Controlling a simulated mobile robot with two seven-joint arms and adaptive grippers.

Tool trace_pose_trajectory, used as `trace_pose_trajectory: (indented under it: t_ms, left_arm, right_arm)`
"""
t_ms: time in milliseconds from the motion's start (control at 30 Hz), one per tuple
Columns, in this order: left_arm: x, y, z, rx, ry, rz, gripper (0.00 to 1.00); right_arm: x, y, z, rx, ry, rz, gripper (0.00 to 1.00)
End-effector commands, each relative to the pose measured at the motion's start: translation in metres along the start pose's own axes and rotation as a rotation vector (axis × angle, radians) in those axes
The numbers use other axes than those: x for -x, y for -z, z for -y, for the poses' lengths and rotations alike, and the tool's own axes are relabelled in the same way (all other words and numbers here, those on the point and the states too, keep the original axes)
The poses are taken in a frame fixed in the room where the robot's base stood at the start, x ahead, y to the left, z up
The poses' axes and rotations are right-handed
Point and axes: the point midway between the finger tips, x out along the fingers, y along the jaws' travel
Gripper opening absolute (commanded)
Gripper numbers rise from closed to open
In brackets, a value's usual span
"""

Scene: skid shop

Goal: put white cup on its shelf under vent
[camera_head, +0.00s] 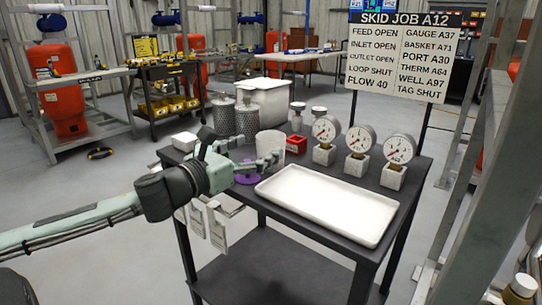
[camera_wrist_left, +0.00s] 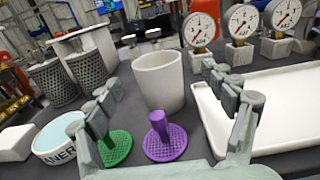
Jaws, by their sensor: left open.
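The white cup (camera_head: 270,146) stands upright on the dark table near its left-middle part, beside the white tray. In the left wrist view the cup (camera_wrist_left: 159,80) is straight ahead, beyond the fingertips and between the two fingers. My left gripper (camera_head: 258,154) is open and empty, just in front of the cup. Its fingers also show in the left wrist view (camera_wrist_left: 160,92), spread to either side. A gap to the cup seems to remain, but contact is hard to tell. I cannot make out a shelf under a vent. My right gripper is not in view.
A purple knobbed disc (camera_wrist_left: 164,140) and a green disc (camera_wrist_left: 115,147) lie close under the gripper. The white tray (camera_head: 328,204) fills the front right. Three gauges (camera_head: 358,150), mesh cylinders (camera_head: 246,118) and a red block (camera_head: 296,144) stand behind. A sign (camera_head: 403,52) rises at the back.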

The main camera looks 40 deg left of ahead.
Motion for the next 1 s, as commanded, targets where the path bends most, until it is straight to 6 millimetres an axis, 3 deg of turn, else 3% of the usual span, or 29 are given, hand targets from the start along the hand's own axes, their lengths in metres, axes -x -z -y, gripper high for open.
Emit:
trace_pose_trajectory:
  t_ms: [133,600,1000]
  left_arm:
    - [-0.007,0.0,-0.001,-0.001,0.0,0.001,0.83]
    - [-0.051,-0.001,-0.004,0.001,0.0,0.005,0.83]
    - [-0.058,0.001,-0.004,0.0,0.0,0.0,0.83]
  right_arm:
    - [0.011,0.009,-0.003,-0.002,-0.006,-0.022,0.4]
    - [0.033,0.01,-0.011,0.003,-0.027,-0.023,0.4]
    - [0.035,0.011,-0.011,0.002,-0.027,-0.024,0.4]
